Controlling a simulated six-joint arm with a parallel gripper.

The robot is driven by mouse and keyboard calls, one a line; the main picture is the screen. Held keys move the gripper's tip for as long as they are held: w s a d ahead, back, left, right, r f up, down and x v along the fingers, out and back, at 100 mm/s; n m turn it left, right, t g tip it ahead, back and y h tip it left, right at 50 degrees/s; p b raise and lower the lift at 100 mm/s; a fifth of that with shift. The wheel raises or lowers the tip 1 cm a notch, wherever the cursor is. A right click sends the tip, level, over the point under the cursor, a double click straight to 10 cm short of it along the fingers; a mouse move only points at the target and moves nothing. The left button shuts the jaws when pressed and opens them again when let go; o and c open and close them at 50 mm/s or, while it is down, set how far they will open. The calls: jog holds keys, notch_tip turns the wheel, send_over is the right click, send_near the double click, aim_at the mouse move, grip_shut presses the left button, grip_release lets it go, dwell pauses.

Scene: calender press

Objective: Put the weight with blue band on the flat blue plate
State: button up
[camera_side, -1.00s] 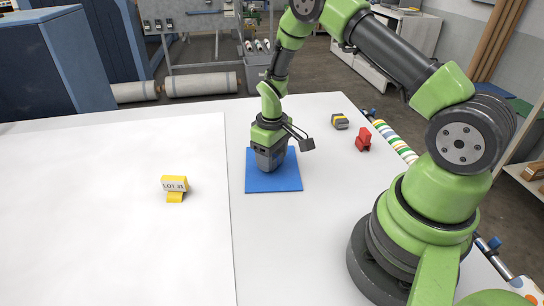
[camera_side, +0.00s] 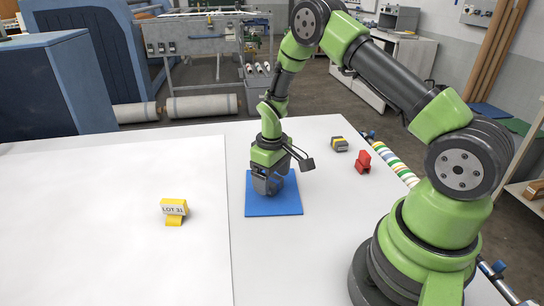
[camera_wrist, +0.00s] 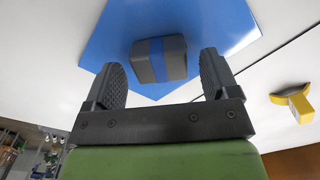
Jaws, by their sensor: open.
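The grey weight with a blue band (camera_wrist: 158,60) rests on the flat blue plate (camera_wrist: 215,25) in the wrist view. My gripper (camera_side: 268,186) is open over the plate. In the wrist view its two dark fingers stand apart on either side of the weight, with a gap visible on each side. In the side view the fingers mostly hide the weight, and the blue plate (camera_side: 288,207) lies flat on the white table around them.
A grey weight with a yellow band (camera_side: 339,144) and a red block (camera_side: 363,161) stand on the table behind and right of the plate. A yellow LOT 31 marker (camera_side: 174,211) stands at left. The table between marker and plate is clear.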

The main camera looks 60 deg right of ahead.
notch_tip(320, 180, up, 11)
notch_tip(320, 180, up, 9)
jog(key=m+t, duration=0.1)
jog(key=t, duration=0.1)
send_over(272, 180)
jog(key=s+a, duration=0.3)
jog(key=a, duration=0.1)
jog(key=s+a+r+m+t+y, duration=0.1)
jog(key=s+a+r+t, duration=0.1)
jog(key=s, duration=0.5)
jog(key=s+a+r+m+t+y, duration=0.1)
jog(key=s+a+r+m+t, duration=0.1)
jog(key=s+a+r, duration=0.3)
jog(key=s+r+t, duration=0.1)
jog(key=s+r, duration=0.1)
jog(key=s, duration=0.1)
jog(key=shift+s+a, duration=0.25)
jog(key=shift+a, duration=0.05)
